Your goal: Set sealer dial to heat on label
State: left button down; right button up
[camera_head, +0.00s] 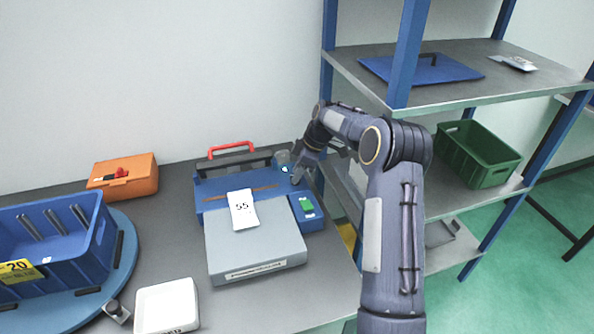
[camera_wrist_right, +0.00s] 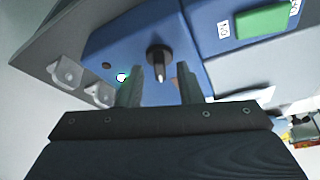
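The sealer (camera_head: 215,201) is a blue machine with a red-handled bar (camera_head: 232,148) and a grey front plate (camera_head: 256,249). A white label (camera_head: 243,209) reading 55 lies on it. In the right wrist view its dial (camera_wrist_right: 158,53) is a black knob with a pale pointer. My right gripper (camera_head: 302,172) is over the sealer's back right corner. The right wrist view shows this gripper (camera_wrist_right: 160,86) open, with a finger on each side of the knob and gaps visible. In the head view the gripper hides the dial. My left gripper is not in view.
A green switch (camera_head: 306,204) sits on the sealer near the gripper. An orange box (camera_head: 123,178), a blue bin (camera_head: 90,243) on a round base and a white tray (camera_head: 166,307) stand left. A shelf rack with a blue post (camera_head: 406,55) stands right.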

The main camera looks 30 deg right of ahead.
jog(key=shift+f, duration=0.2)
jog(key=shift+c, duration=0.2)
grip_shut()
